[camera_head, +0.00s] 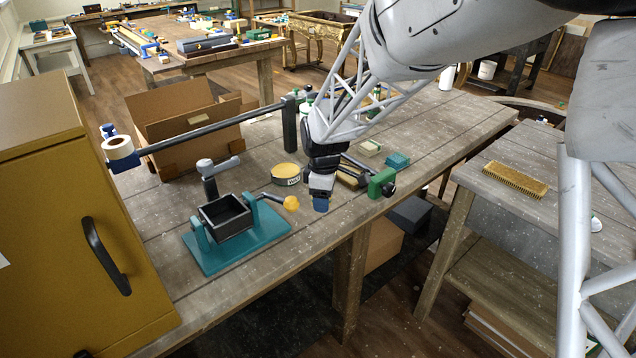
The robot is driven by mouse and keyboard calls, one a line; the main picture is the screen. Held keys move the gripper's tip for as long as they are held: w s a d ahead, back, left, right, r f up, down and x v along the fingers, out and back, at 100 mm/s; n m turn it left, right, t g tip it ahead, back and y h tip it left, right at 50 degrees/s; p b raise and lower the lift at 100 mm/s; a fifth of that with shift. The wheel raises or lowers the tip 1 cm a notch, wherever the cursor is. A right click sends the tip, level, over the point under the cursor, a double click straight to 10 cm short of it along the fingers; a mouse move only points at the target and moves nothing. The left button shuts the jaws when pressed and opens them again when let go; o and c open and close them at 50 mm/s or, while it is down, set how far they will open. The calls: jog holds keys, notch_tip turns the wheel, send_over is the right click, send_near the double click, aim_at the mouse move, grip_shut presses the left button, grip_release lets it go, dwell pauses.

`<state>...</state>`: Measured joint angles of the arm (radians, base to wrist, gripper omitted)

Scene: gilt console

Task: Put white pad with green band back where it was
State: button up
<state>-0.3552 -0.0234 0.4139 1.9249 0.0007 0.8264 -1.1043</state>
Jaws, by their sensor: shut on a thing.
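A small pale pad with green along its edge (370,147) lies on the grey wooden bench, to the right of my gripper; it looks like the white pad with green band, but it is too small to be sure. My gripper (320,196) points down over the front part of the bench. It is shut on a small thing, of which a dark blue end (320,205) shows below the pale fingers. The rest of that thing is hidden by the gripper. I cannot tell whether it touches the bench.
A teal block (398,160) and a green clamp-like tool (381,184) lie right of my gripper. A round yellow tin (287,174) and a teal stand with a black tray (228,241) are left. An open cardboard box (190,130) and a yellow cabinet (70,220) stand further left.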

jog(key=w+a, duration=0.1)
jog(key=w, duration=0.1)
jog(key=w+a, duration=0.1)
jog(key=w, duration=0.4)
jog(key=shift+w+a+f, duration=0.35)
jog(key=shift+a, duration=0.05)
jog(key=shift+f, duration=1.75)
jog(key=shift+f, duration=0.1)
jog(key=o, duration=1)
notch_tip(320, 180, up, 12)
jog(key=shift+r, duration=0.1)
